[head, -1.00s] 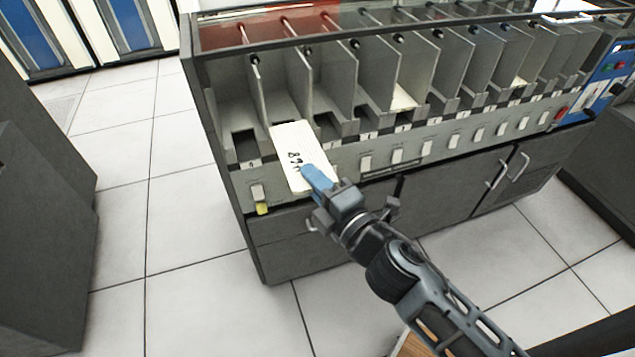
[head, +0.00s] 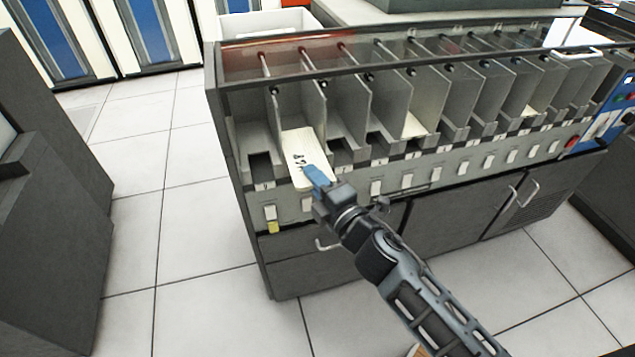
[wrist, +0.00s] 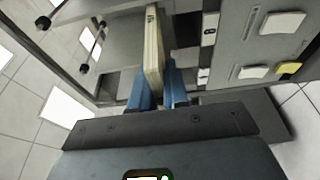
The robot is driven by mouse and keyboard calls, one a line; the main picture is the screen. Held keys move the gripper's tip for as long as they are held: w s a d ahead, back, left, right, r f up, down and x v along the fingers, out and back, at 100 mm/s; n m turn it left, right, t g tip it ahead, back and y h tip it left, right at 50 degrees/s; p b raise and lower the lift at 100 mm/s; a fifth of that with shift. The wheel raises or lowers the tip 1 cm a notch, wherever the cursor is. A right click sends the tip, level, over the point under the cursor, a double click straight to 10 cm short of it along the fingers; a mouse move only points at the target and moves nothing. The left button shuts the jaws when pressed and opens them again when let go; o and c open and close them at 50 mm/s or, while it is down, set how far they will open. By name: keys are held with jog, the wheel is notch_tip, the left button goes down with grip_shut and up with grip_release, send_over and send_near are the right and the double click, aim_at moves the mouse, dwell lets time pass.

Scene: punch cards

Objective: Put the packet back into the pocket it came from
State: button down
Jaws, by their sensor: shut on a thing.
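The packet (head: 304,150) is a cream-coloured stack of cards with dark handwriting on its face. My gripper (head: 316,177) is shut on its near end with blue fingers. In the head view the packet's far end reaches into the second pocket from the left of the grey card sorter (head: 330,178), and it covers most of that pocket's opening. In the wrist view the packet (wrist: 153,52) stands edge-on between the blue fingers (wrist: 157,88), beside a grey divider plate. Whether it touches the pocket floor cannot be told.
The leftmost pocket (head: 262,165) is empty. Thin grey dividers separate the pockets, and rods (head: 310,62) stick out above them. Pale cards (head: 413,126) lie in a pocket further right.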

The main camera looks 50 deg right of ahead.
aim_at(301, 144)
jog(key=shift+w+d+p, duration=0.65)
jog(key=shift+w+d, duration=0.35)
jog(key=shift+w, duration=0.5)
jog(key=shift+w+d+p, duration=0.65)
jog(key=shift+w+d, duration=0.35)
jog(key=shift+w, duration=0.5)
jog(key=shift+w+d+p, duration=0.65)
jog(key=shift+w+d, duration=0.35)
jog(key=shift+w, duration=0.5)
jog(key=shift+f, duration=0.15)
jog(key=shift+f+b, duration=0.85)
jog(key=shift+b, duration=0.1)
jog(key=c, duration=1)
grip_release()
jog(key=shift+c, duration=0.2)
jog(key=shift+s, duration=0.1)
